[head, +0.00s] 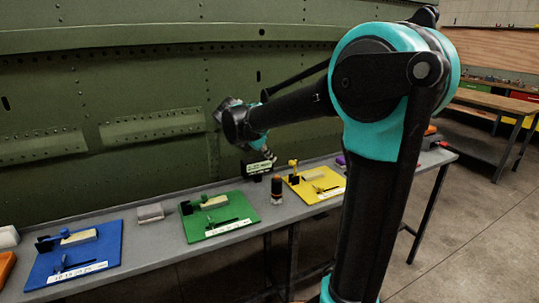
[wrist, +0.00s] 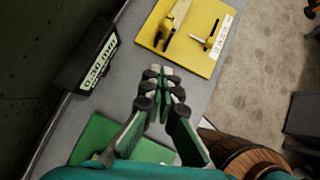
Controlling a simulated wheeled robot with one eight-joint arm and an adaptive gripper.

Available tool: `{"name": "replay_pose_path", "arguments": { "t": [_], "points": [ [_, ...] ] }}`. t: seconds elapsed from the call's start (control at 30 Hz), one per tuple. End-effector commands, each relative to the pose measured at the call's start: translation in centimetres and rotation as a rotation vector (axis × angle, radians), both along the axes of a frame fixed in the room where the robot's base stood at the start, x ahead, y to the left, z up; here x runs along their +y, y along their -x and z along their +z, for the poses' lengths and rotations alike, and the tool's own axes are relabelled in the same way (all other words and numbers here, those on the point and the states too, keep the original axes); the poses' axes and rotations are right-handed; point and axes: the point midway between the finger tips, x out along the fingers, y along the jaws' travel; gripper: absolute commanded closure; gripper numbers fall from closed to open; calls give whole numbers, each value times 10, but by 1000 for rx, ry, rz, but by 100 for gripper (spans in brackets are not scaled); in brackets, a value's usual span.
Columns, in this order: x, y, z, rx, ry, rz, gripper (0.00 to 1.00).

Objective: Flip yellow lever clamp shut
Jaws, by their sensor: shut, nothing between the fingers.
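The yellow lever clamp (head: 293,172) stands on a yellow board (head: 330,190) on the bench. In the wrist view the yellow clamp (wrist: 178,16) is at the top, partly cut off by the frame edge, on the yellow board (wrist: 222,14). Its lever position is too small to tell in the head view. My gripper (wrist: 161,74) is shut and empty, above the bench just short of the yellow board. In the head view my gripper (head: 266,156) is left of the yellow clamp and apart from it.
A green board (head: 225,225) and a blue board (head: 85,270) lie further left on the grey bench. A black display (wrist: 88,62) stands left of my gripper. A dark and brown cylinder (head: 277,190) stands between the green and yellow boards. The riveted green panel (head: 150,90) rises behind.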

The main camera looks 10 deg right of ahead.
Motion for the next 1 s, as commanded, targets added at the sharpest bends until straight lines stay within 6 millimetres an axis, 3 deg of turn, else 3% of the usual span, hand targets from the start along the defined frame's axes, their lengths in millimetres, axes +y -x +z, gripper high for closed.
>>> {"name": "replay_pose_path", "arguments": {
  "t": [0.33, 0.6, 1.0],
  "points": [
    [-37, -27, -50, -1, -1, -3, 100],
    [-62, -44, -50, 0, -1, -2, 100],
    [-66, -47, -51, 0, 0, 0, 100]
  ]
}}
